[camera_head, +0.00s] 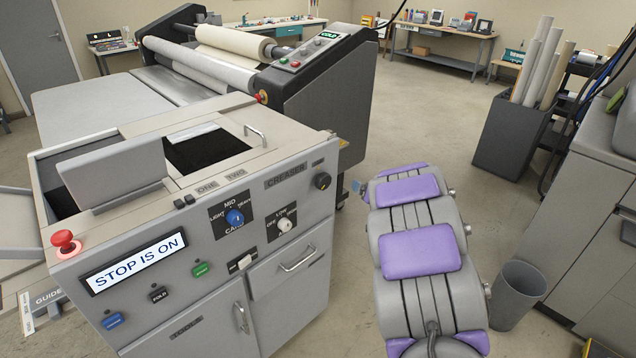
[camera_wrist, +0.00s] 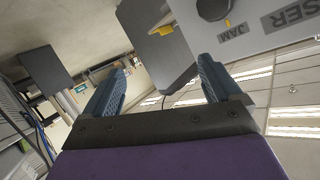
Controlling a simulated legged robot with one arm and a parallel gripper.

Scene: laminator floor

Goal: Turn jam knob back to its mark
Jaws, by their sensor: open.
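The black jam knob (camera_head: 322,181) is on the right end of the grey machine's front panel, below a small dark label. In the wrist view the knob (camera_wrist: 212,9) is at the top edge, partly cut off, beside the JAM label (camera_wrist: 233,31). A small yellow mark (camera_wrist: 228,22) shows next to it. Which way the knob points is too unclear to tell. My gripper (camera_wrist: 160,70) is open and empty, its blue fingers wide apart. In the head view a blue fingertip (camera_head: 357,186) shows just right of the knob, apart from it; my arm hides most of the gripper.
The grey machine (camera_head: 207,304) has a blue knob (camera_head: 235,217), a white knob (camera_head: 284,225) and a lit red stop button (camera_head: 64,241). Its display (camera_head: 136,259) reads "STOP IS ON". A grey bin (camera_head: 516,296) and a cabinet stand right of my arm.

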